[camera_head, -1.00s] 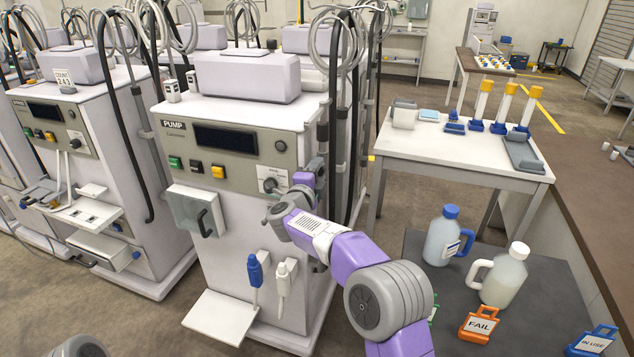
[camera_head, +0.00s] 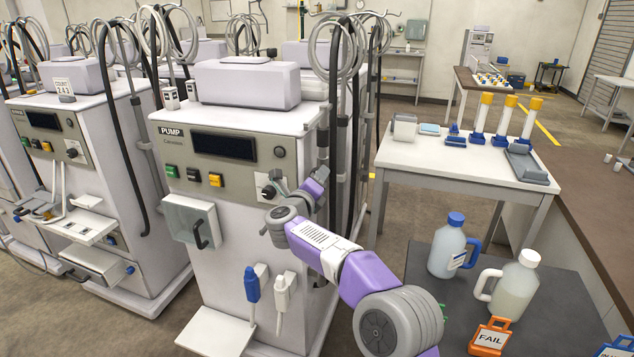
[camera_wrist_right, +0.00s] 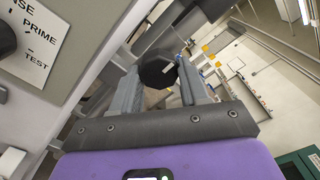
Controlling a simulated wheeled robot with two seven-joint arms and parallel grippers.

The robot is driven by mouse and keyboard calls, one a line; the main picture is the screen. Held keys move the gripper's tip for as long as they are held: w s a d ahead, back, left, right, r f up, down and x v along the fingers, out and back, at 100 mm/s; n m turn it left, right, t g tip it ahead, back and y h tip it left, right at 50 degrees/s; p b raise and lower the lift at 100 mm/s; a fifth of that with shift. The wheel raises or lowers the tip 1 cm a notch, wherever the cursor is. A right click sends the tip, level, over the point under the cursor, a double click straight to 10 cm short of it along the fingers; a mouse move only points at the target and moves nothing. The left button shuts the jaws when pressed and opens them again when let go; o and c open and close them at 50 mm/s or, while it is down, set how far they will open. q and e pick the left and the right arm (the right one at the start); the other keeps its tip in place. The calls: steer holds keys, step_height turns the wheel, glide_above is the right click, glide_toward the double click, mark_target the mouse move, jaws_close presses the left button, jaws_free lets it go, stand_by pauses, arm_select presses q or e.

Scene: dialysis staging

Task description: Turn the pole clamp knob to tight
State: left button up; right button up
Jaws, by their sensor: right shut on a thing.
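The pole clamp knob (camera_wrist_right: 158,72) is a dark, many-sided knob with a small pale mark, seen in the right wrist view between my gripper fingers. My right gripper (camera_wrist_right: 158,80) has one grey finger on each side of it and is shut on it. In the head view my right gripper (camera_head: 321,173) is at the right front edge of the pump machine (camera_head: 235,240), beside the upright pole (camera_head: 323,145). The knob is not clear there, and the arm covers that area. My left gripper is not in view.
The machine's mode dial (camera_head: 268,191) is just left of my wrist; its PRIME and TEST label (camera_wrist_right: 38,42) shows in the wrist view. Dark hoses (camera_head: 352,150) hang close behind the gripper. A side table (camera_head: 465,170) and jugs (camera_head: 447,245) stand to the right.

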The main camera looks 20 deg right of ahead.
stand_by(0.4)
steer(key=o, duration=0.8)
steer(key=shift+c, duration=0.2)
steer(key=v, duration=0.7)
steer(key=shift+s+a+p, duration=0.2)
steer(key=shift+s+p, duration=0.05)
steer(key=shift+p, duration=0.05)
